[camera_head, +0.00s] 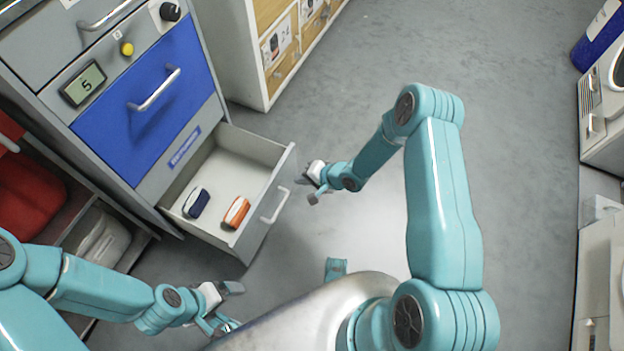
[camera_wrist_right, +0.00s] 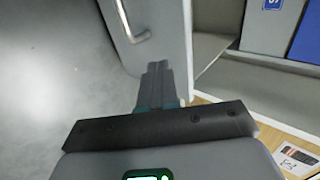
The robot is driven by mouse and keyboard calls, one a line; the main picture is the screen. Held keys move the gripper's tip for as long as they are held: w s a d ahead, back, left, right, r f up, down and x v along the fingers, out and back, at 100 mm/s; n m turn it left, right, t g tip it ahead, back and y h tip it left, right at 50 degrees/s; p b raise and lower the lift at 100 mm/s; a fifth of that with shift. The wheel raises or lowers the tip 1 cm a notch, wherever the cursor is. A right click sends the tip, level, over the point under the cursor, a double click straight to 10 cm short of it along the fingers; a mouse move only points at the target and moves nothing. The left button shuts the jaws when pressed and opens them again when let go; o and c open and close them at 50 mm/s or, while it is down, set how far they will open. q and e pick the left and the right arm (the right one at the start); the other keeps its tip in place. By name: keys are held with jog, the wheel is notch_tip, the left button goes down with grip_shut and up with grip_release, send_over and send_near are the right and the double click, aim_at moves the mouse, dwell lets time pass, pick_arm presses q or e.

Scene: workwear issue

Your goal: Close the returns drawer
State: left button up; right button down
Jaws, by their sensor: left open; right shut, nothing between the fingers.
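The returns drawer (camera_head: 262,205) is pulled out at the bottom of the grey cabinet, below a blue front. A dark blue item (camera_head: 196,202) and an orange item (camera_head: 236,212) lie inside it. Its front panel carries a metal bar handle (camera_head: 275,206), which also shows in the right wrist view (camera_wrist_right: 140,37). My right gripper (camera_head: 308,182) is shut and empty, just right of the drawer front's far end. In the right wrist view its fingers (camera_wrist_right: 157,80) point at the drawer front (camera_wrist_right: 150,50); contact cannot be told. My left gripper (camera_head: 233,306) is open and empty, below the drawer's near corner.
The cabinet has a blue front (camera_head: 150,100) with a handle, a small display (camera_head: 84,84) and a yellow button (camera_head: 127,48). A wooden-drawer unit (camera_head: 265,50) stands behind. Shelves with a red item (camera_head: 28,190) are at left. Open floor lies to the right.

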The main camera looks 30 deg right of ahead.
aim_at(278, 175)
pick_arm(q)
jog(key=shift+w+a+f+b, duration=0.15)
jog(key=shift+f+b, duration=0.25)
jog(key=shift+f, duration=0.1)
jog(key=shift+w+a+f+b, duration=0.1)
jog(key=shift+f+b, duration=0.3)
jog(key=shift+f, duration=0.1)
pick_arm(e)
jog(key=shift+w+a+f, duration=0.25)
jog(key=shift+w+a, duration=0.35)
jog(key=shift+w, duration=0.15)
jog(key=shift+w+a+f, duration=0.3)
jog(key=shift+w+a, duration=0.3)
jog(key=shift+w, duration=0.2)
jog(key=shift+w+a+f, duration=0.25)
jog(key=shift+w+a, duration=0.35)
jog(key=shift+w, duration=0.15)
jog(key=shift+w, duration=0.15)
